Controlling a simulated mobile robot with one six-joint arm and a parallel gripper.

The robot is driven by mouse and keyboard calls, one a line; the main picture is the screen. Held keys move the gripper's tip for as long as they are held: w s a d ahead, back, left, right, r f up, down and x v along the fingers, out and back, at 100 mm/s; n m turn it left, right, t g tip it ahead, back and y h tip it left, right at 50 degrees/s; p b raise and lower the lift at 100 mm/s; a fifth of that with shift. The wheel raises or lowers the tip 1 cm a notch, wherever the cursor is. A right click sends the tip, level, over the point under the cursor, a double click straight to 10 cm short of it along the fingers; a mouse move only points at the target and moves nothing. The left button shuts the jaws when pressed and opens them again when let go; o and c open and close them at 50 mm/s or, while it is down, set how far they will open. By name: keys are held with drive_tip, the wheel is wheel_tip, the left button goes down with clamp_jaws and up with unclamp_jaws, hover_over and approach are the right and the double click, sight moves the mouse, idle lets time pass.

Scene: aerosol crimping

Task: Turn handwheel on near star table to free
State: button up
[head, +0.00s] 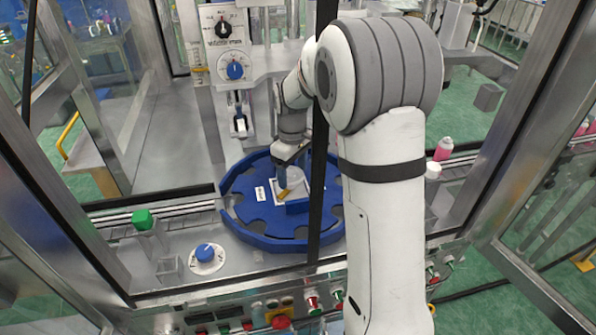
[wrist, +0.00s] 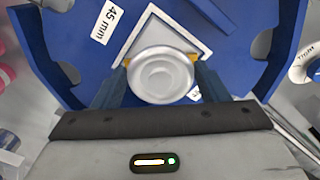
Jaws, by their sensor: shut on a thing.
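The near star table is a blue notched disc (head: 262,222) inside a blue guide ring, with a "45 mm" label; it also fills the wrist view (wrist: 60,50). At its middle sits a round pale grey handwheel (wrist: 163,76) on a white square plate (wrist: 163,30). My gripper (wrist: 163,84) is shut on the handwheel, one finger on each side, with yellow tips touching its rim. In the head view my gripper (head: 289,180) reaches down at the disc's centre. The plate's markings are mostly hidden, so the handwheel's setting cannot be read.
A dark upright post (head: 322,130) crosses the head view beside my arm. A blue knob on a white dial (head: 205,254) and a green-capped block (head: 144,222) stand front left. A column with dials (head: 232,70) rises behind. A pink can (head: 444,149) stands right.

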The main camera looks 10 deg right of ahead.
sight(293, 175)
drive_tip(key=shift+w+n, duration=0.1)
drive_tip(key=shift+n, duration=0.4)
drive_tip(key=o, duration=1)
drive_tip(key=shift+c, duration=0.2)
drive_tip(key=shift+r, duration=0.1)
wheel_tip(293, 175, up, 8)
drive_tip(key=shift+f+b, duration=0.15)
drive_tip(key=shift+b, duration=0.4)
